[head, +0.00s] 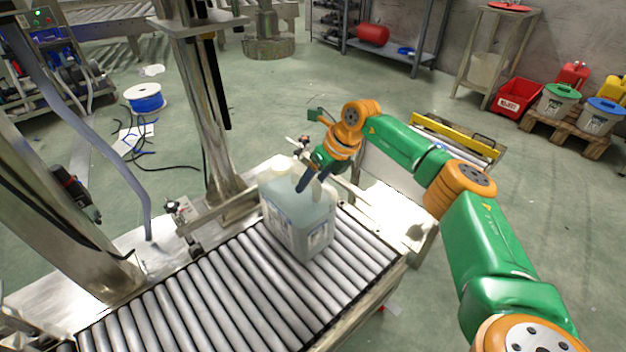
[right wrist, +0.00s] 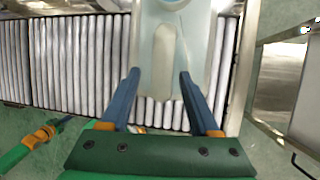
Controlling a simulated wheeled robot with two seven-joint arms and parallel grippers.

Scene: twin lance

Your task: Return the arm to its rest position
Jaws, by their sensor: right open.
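A translucent pale jug (head: 298,222) with a white cap and labels stands upright on the roller conveyor (head: 215,300). My right gripper (head: 312,180) is at the top of the jug, beside its cap. In the right wrist view, the blue fingers of the right gripper (right wrist: 160,85) are spread apart, one on each side of the jug's handle (right wrist: 163,55). I cannot tell whether they touch it.
A steel post (head: 205,110) and a guide rail stand behind the conveyor. A yellow-edged unit (head: 455,138) lies past its far end. A blue spool (head: 145,98) and cables lie on the floor. A red crate (head: 517,97) and bins are at the far right.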

